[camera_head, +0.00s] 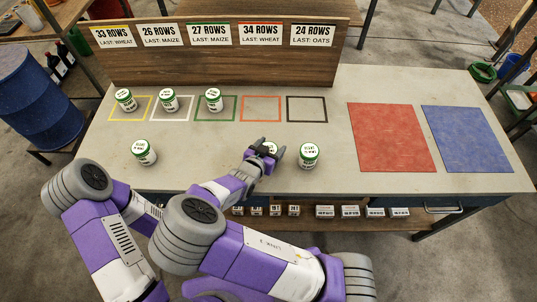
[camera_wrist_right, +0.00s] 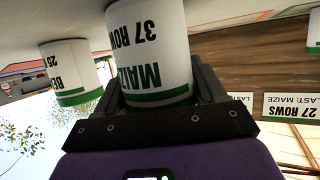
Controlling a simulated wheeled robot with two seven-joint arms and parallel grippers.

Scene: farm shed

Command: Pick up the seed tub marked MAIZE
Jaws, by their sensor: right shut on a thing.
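The tub marked MAIZE, 37 ROWS, is white with a green band and shows upside down in the right wrist view (camera_wrist_right: 150,45). In the head view only its top (camera_head: 271,147) shows, between my right gripper's fingers. My right gripper (camera_head: 266,150) is shut around this tub at the table's front middle; it also fills the lower part of the wrist view (camera_wrist_right: 160,100). I cannot tell whether the tub is off the table. A second white tub with a green lid (camera_head: 309,156) stands just right of it. My left gripper is out of view.
Three more tubs stand in the yellow (camera_head: 125,99), white (camera_head: 168,100) and green (camera_head: 213,99) outlines; another stands front left (camera_head: 144,152). The orange (camera_head: 260,118) and black outlines are empty. A row-count board (camera_head: 220,65) stands behind. Red (camera_head: 390,137) and blue (camera_head: 467,139) mats are bare.

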